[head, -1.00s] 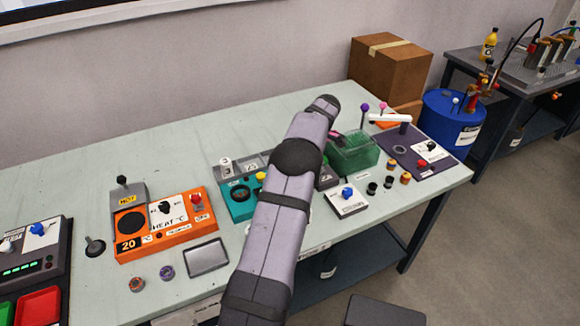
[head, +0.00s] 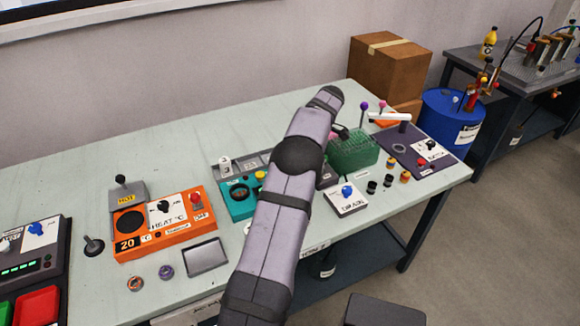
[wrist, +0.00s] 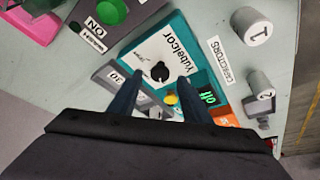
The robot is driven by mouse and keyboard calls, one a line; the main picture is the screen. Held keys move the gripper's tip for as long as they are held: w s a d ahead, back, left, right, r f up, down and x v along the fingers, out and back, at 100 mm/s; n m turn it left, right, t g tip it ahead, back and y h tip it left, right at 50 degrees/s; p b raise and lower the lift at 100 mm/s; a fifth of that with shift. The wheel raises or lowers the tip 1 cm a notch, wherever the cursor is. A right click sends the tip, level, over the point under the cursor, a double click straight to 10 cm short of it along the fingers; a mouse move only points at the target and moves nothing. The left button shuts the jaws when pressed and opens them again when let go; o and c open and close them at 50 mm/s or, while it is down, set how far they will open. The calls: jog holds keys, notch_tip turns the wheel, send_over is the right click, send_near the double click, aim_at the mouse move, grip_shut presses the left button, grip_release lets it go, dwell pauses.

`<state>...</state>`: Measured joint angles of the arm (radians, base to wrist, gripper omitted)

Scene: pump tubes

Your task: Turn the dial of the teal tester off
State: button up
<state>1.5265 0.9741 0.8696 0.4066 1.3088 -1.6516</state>
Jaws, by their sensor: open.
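The teal tester (wrist: 181,50) lies under my gripper in the wrist view, with a white label panel and a black dial (wrist: 160,72) on it. In the head view the teal tester (head: 237,207) is partly hidden by my arm, and my gripper is not clearly visible.
A grey device with a green button (wrist: 112,12) and grey cylinders (wrist: 251,26) flank the tester. In the head view an orange heater (head: 180,241) stands to the left. A green rack (head: 353,153) and a white box with a blue knob (head: 347,192) stand to the right.

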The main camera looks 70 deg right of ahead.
jog(key=shift+v, duration=2.5)
jog(key=w+a+r+g+y+p, duration=0.1)
jog(key=w+a, duration=0.5)
jog(key=w, duration=0.2)
jog(key=w+a+r+p, duration=0.1)
jog(key=w+a+r, duration=0.1)
jog(key=w+a, duration=0.5)
jog(key=w+a+g+p, duration=0.2)
jog(key=w+a, duration=0.6)
jog(key=a, duration=0.6)
jog(key=a+r+p, duration=0.1)
jog(key=a+p, duration=0.1)
jog(key=a, duration=1.3)
jog(key=s+a+f+g+h+p, duration=0.1)
jog(key=s+a+f+p, duration=0.1)
jog(key=s+a, duration=0.9)
jog(key=a, duration=0.3)
jog(key=shift+a, duration=0.2)
